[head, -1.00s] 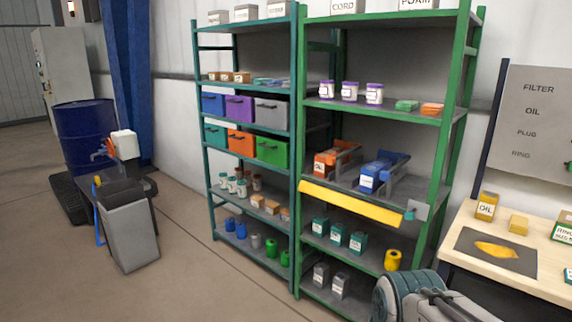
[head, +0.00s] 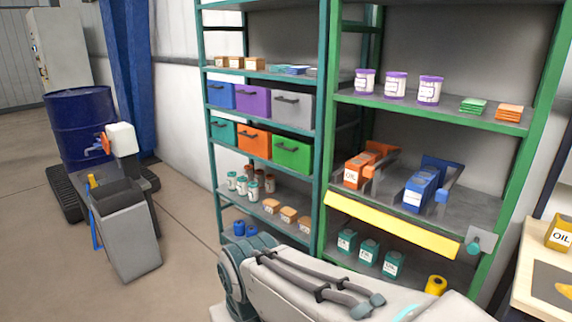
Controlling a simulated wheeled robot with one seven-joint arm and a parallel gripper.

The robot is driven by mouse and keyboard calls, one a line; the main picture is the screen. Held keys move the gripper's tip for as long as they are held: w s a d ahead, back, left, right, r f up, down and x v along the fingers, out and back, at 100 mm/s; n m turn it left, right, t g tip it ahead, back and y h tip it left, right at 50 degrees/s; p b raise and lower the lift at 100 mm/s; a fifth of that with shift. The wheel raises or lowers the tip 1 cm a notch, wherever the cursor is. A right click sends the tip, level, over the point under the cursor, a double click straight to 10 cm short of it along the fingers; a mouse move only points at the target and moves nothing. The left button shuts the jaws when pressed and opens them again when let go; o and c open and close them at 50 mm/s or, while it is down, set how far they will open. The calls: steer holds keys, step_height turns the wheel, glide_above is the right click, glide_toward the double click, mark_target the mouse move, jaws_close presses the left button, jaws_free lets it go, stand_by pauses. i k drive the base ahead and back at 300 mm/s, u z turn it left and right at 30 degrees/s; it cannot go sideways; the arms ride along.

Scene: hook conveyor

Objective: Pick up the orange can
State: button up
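An orange can (head: 352,173) with a white label stands at the front of a sloped holder on the middle shelf of the green rack (head: 328,110). More orange shows right behind it, and I cannot tell where one can ends and another begins. Blue cans (head: 419,190) stand in a similar holder to its right. My arm crosses the bottom of the head view, below and in front of the racks. My gripper is out of view, so its opening and what it holds are hidden.
A yellow bar (head: 385,222) runs along the shelf front below the cans, with a grey plate and teal knob at its right end. Teal boxes (head: 368,251) stand on the shelf below. A workbench (head: 530,272) is at right.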

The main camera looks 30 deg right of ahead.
mark_target(354, 179)
steer(key=z, duration=0.35)
steer(key=i, duration=1)
steer(key=z, duration=1.4)
steer(key=i, duration=0.9)
steer(key=z, duration=0.1)
